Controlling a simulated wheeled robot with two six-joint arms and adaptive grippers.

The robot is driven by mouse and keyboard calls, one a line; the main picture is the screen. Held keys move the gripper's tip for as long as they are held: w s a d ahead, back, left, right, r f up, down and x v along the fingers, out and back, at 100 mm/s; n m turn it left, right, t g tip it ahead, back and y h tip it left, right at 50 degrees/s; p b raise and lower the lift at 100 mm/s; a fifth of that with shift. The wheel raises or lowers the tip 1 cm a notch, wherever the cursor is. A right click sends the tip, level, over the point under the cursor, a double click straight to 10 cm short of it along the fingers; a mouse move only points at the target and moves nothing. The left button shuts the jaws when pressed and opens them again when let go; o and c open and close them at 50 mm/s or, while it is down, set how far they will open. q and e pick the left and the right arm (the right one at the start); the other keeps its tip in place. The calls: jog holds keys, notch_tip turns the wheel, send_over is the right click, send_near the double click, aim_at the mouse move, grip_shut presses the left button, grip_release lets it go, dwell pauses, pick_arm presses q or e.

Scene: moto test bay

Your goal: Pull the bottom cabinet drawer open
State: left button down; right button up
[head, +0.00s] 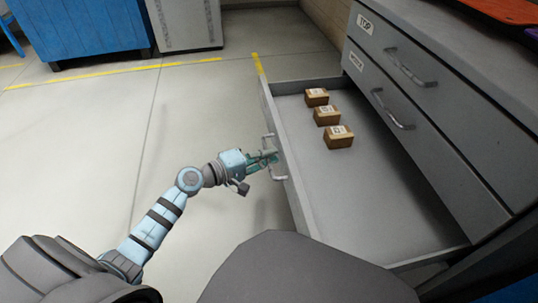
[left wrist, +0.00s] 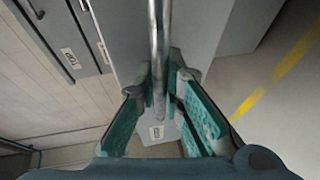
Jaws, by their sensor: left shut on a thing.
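The bottom drawer (head: 375,205) of the grey cabinet (head: 455,120) is pulled well out in the head view, its inside open to view. Its bar handle (head: 279,172) is on the drawer's front, facing left. My left gripper (head: 272,158) is at this handle. In the left wrist view the metal bar of the handle (left wrist: 158,45) runs between the teal fingers of my left gripper (left wrist: 160,95), which are shut on it. My right gripper is not in view.
Several small brown boxes (head: 326,115) stand in the drawer. The middle drawer (head: 400,110) and top drawer (head: 410,60) above are shut. A blue cabinet (head: 85,28) and a grey unit (head: 187,22) stand at the back. The floor (head: 110,110) on the left is clear.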

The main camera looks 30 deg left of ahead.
pick_arm(q)
jog(key=c, duration=2)
grip_release()
jog(key=shift+o, duration=0.2)
jog(key=v, duration=1.2)
jog(key=shift+a+f, duration=0.1)
